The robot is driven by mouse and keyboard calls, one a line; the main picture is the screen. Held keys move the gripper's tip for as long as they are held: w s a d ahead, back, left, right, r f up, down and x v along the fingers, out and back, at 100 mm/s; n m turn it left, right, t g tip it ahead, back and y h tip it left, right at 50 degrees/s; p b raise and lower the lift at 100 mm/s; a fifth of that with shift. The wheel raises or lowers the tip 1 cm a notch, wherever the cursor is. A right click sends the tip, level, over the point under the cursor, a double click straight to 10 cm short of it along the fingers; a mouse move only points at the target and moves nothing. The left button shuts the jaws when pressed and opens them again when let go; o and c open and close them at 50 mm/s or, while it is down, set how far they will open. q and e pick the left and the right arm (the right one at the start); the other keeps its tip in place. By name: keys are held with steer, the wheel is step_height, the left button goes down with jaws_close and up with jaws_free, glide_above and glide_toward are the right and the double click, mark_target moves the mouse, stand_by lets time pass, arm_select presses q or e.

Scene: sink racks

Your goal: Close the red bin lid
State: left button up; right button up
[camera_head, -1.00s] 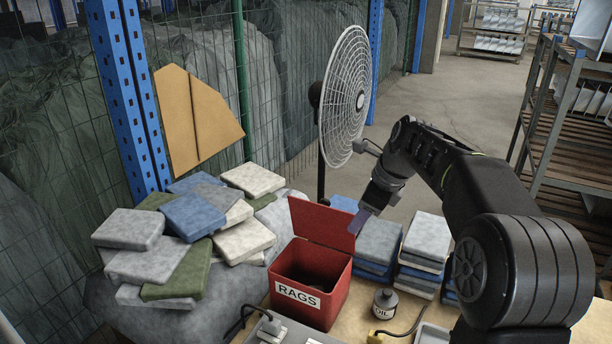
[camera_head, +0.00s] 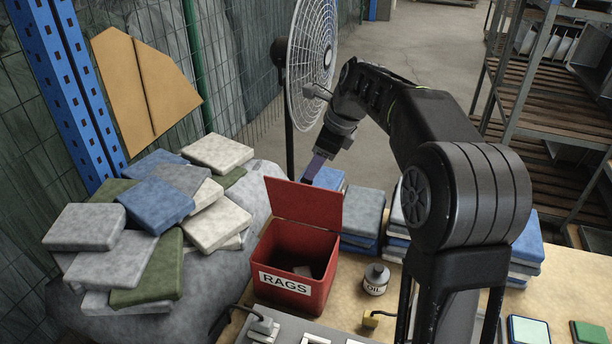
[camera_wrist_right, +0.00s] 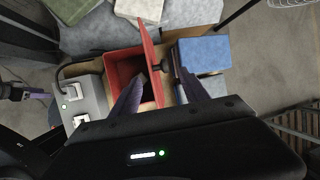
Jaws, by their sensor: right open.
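The red bin (camera_head: 318,300), labelled RAGS, stands on the table with its red lid (camera_head: 305,203) standing up, tilted, at the back; the bin is open, with a light piece inside. In the head view my right gripper (camera_head: 313,170) is just above and behind the lid's top edge. The right wrist view shows this gripper (camera_wrist_right: 160,95) open, the lid (camera_wrist_right: 151,60) edge-on between its fingers and the bin (camera_wrist_right: 122,68) beyond the left finger. Contact with the lid cannot be told. A purple-fingered gripper (camera_wrist_right: 42,92), apparently my left, shows at that view's left edge; its opening is unclear.
More folded cloths (camera_head: 150,215) are heaped left. A fan (camera_head: 308,60) stands behind. A grey socket strip (camera_head: 300,335) lies in front.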

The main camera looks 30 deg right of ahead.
mark_target(304, 183)
steer(key=x, duration=0.7)
steer(key=shift+w+f+p, duration=0.1)
steer(key=shift+f+p, duration=0.2)
steer(key=shift+p, duration=0.05)
jaws_close()
stand_by(0.5)
